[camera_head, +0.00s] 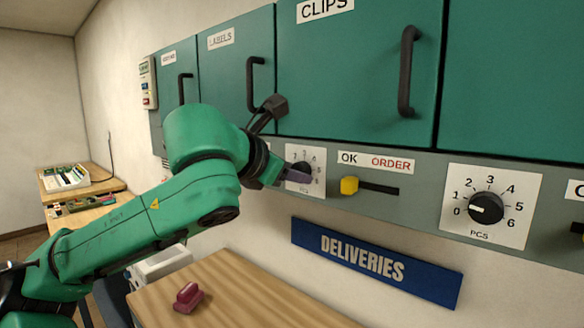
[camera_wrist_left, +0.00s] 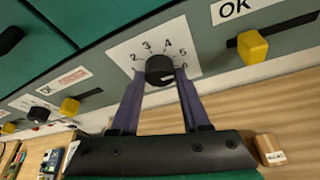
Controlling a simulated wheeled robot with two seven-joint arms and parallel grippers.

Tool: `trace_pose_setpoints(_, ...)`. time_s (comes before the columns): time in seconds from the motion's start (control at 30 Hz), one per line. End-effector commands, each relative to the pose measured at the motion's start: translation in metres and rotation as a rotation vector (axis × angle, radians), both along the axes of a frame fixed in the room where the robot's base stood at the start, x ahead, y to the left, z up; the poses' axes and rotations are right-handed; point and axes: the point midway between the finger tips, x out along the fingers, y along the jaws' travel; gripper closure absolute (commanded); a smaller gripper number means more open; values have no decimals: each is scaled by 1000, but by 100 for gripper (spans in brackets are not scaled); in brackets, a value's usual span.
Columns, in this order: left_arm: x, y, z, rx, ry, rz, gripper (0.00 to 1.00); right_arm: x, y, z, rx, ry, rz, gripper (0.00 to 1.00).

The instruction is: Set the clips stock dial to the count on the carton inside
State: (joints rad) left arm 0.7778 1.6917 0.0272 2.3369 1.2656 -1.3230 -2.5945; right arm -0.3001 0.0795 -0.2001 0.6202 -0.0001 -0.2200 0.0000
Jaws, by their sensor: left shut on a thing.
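The CLIPS cabinet door (camera_head: 350,70) is shut in the head view, so its inside is hidden. A dial with a white plate (camera_head: 318,158) is on the strip below the door's left part. My left gripper (camera_head: 288,174) is at this dial, and its arm covers part of it. In the wrist view, the two purple fingers (camera_wrist_left: 161,78) are shut on the black dial knob (camera_wrist_left: 158,66). Another dial (camera_head: 485,208) farther right points near 0. My right gripper is out of view.
A yellow OK/ORDER slider (camera_head: 349,186) sits right of the held dial. Black door handles (camera_head: 407,70) stick out above. A wooden table (camera_head: 240,285) below holds a dark red object (camera_head: 188,296). A small brown box (camera_wrist_left: 268,147) shows in the wrist view.

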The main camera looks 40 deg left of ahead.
Motion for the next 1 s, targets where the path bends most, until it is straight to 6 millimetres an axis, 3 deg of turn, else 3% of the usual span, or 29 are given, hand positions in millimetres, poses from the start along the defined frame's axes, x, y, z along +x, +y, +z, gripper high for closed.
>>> trace_pose_setpoints(0.5,0,-2,-3,396,14,0,100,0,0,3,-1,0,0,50)
trace_pose_setpoints(1.0,0,-2,-4,492,15,-1,100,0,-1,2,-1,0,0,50)
